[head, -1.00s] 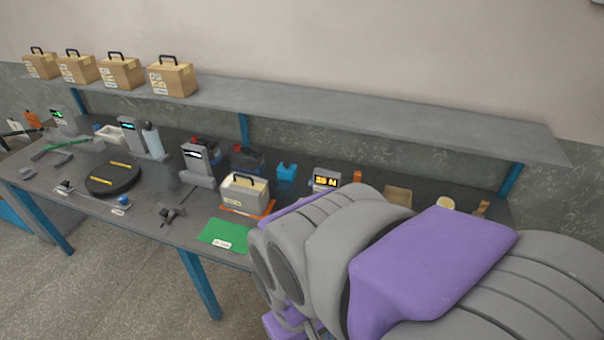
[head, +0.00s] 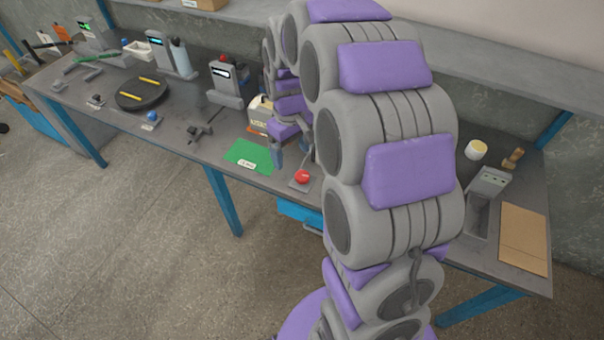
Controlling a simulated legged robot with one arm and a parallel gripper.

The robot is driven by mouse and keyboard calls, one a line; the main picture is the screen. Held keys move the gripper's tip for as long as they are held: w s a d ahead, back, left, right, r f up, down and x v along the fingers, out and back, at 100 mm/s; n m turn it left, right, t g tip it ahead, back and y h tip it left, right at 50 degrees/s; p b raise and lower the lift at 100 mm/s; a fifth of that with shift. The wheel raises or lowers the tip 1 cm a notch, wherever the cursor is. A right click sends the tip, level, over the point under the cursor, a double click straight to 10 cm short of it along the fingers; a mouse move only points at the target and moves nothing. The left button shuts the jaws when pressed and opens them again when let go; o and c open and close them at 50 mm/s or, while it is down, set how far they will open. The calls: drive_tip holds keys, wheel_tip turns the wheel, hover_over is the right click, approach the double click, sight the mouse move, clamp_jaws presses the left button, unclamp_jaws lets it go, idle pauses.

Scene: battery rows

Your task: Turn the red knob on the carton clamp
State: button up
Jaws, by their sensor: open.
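A round red knob (head: 302,176) sits on a small pale plate near the bench's front edge, in the head view. My gripper (head: 290,159) points down just behind and above it, its fingers apart and empty. I cannot tell whether the fingers touch anything. A cream carton (head: 258,115) stands on an orange base behind my gripper, mostly hidden by my arm. I cannot make out the clamp itself, nor whether the red knob belongs to it.
A green mat (head: 249,155) lies left of the knob. A dark tool (head: 200,132) and a blue ball on a plate (head: 151,117) lie further left. A grey device (head: 487,200) and a brown sheet (head: 524,238) are at right. My arm hides the bench's middle.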

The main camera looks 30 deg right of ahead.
drive_tip(key=n, duration=0.1)
approach(302, 175)
drive_tip(key=shift+t, duration=0.3)
drive_tip(key=f+b, duration=0.1)
drive_tip(key=f, duration=0.2)
drive_tip(key=f+b, duration=0.1)
drive_tip(key=f, duration=0.2)
drive_tip(key=f+b, duration=0.1)
drive_tip(key=f, duration=0.2)
drive_tip(key=shift+s+f, duration=0.1)
drive_tip(key=shift+s, duration=0.15)
drive_tip(key=c, duration=1)
drive_tip(key=shift+c, duration=0.2)
